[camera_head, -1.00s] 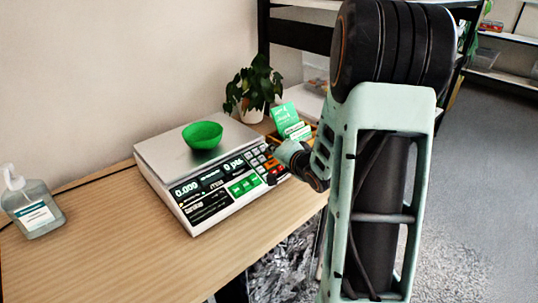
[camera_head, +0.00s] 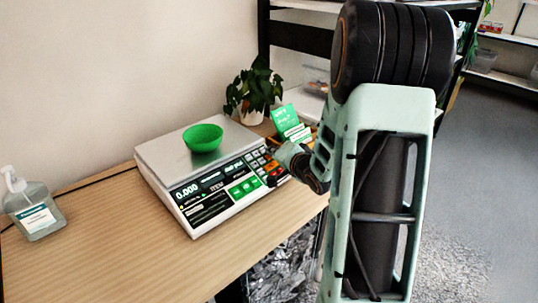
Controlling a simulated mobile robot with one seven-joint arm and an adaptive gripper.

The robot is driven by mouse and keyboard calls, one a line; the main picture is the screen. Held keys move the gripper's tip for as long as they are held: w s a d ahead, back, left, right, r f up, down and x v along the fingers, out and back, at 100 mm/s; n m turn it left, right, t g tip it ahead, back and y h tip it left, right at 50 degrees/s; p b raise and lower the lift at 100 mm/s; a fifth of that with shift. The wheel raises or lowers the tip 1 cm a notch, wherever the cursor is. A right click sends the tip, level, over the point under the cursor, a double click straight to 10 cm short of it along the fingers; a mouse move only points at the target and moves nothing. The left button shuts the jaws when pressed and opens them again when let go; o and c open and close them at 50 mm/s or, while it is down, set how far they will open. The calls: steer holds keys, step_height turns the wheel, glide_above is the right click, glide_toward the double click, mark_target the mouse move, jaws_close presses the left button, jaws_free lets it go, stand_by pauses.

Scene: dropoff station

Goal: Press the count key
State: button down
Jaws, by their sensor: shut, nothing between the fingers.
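A counting scale (camera_head: 207,215) stands on the wooden table, with a green bowl (camera_head: 203,137) on its metal pan. Its front panel has displays at the left, green keys (camera_head: 243,187) in the middle and a block of small keys (camera_head: 262,161) at the right. The labels are too small to tell which one is the count key. My gripper (camera_head: 273,180) is at the right end of the panel, at or just above the keys. It is shut and empty. My arm hides part of the panel's right end, and I cannot tell whether the fingertips touch a key.
A hand sanitizer bottle (camera_head: 34,207) stands at the table's left. A potted plant (camera_head: 254,92) and green cards (camera_head: 288,121) stand behind the scale. The table (camera_head: 125,245) is clear in front. A dark shelf frame (camera_head: 296,40) rises behind.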

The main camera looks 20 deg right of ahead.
steer(key=shift+s+r, duration=0.15)
steer(key=shift+r, duration=0.25)
steer(key=shift+d+r, duration=0.1)
steer(key=r+p, duration=0.1)
steer(key=s+r+p, duration=0.1)
steer(key=r+p, duration=0.1)
steer(key=s+r+p, duration=0.1)
steer(key=p, duration=0.1)
steer(key=shift+d+r, duration=0.2)
steer(key=shift+d, duration=0.15)
stand_by(0.5)
